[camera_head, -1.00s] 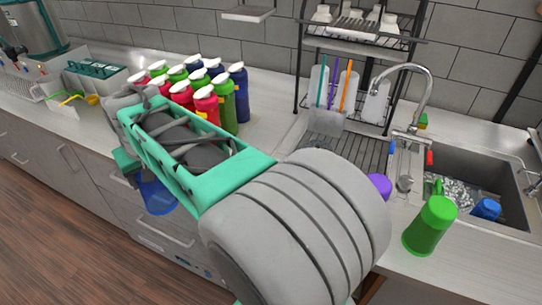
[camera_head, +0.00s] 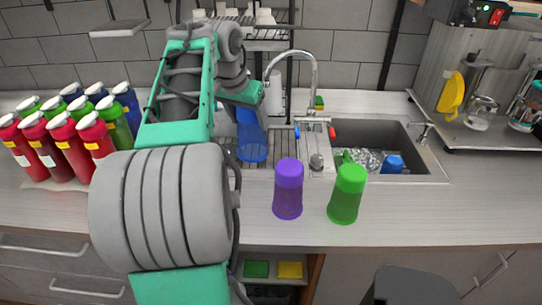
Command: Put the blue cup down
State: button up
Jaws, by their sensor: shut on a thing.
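The blue cup (camera_head: 252,140) is a translucent blue cup above the slatted drain area left of the sink. My gripper (camera_head: 243,101) is at its top, shut on it; the fingertips are largely hidden by my arm and the cup. I cannot tell whether the cup's bottom touches the surface. A purple cup (camera_head: 288,190) and a green cup (camera_head: 347,194) stand on the counter in front, to the right of the blue cup.
The sink (camera_head: 385,140) holds another blue item (camera_head: 393,163). The faucet (camera_head: 312,85) rises just right of the blue cup. Several bottles (camera_head: 62,140) stand at the left. The counter (camera_head: 420,215) right of the green cup is clear.

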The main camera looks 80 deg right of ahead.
jog(key=s+d+f+p, duration=0.2)
jog(key=d+f+p, duration=0.2)
jog(key=d+f, duration=0.9)
jog(key=shift+s, duration=0.25)
jog(key=o, duration=1.5)
jog(key=shift+d+f, duration=0.1)
